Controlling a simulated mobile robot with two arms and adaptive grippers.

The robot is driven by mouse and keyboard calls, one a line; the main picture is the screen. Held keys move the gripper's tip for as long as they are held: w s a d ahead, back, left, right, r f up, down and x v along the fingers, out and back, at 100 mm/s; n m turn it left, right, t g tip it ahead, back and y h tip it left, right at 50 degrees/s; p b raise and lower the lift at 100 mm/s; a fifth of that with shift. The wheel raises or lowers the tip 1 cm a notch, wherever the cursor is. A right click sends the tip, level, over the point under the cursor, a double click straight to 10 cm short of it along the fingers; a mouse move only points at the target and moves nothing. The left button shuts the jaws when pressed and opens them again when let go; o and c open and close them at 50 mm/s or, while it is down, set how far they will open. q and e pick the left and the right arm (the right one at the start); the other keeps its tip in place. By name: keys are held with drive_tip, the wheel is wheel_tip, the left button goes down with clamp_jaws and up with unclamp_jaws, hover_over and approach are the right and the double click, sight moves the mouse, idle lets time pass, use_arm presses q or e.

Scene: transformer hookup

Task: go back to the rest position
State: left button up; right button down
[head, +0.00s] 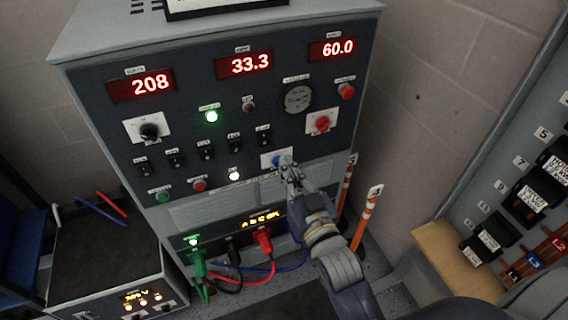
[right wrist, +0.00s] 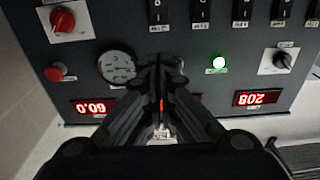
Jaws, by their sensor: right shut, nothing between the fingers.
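My right gripper (head: 288,170) is shut and empty. It is in front of the lower middle of the grey control cabinet (head: 215,100), with its tips by a blue knob (head: 277,161) on a white plate. I cannot tell if they touch. In the right wrist view, the closed fingers (right wrist: 160,62) point at the panel, which appears upside down. My left gripper is not in view.
The cabinet's displays read 208, 33.3 and 60.0, and a green lamp (head: 211,116) is lit. Red, green, black and blue plugs and cables sit low on its front. Orange-white posts (head: 366,217), a breaker panel (head: 530,190) and a wooden ledge (head: 450,262) are at right. A smaller box (head: 105,262) stands left.

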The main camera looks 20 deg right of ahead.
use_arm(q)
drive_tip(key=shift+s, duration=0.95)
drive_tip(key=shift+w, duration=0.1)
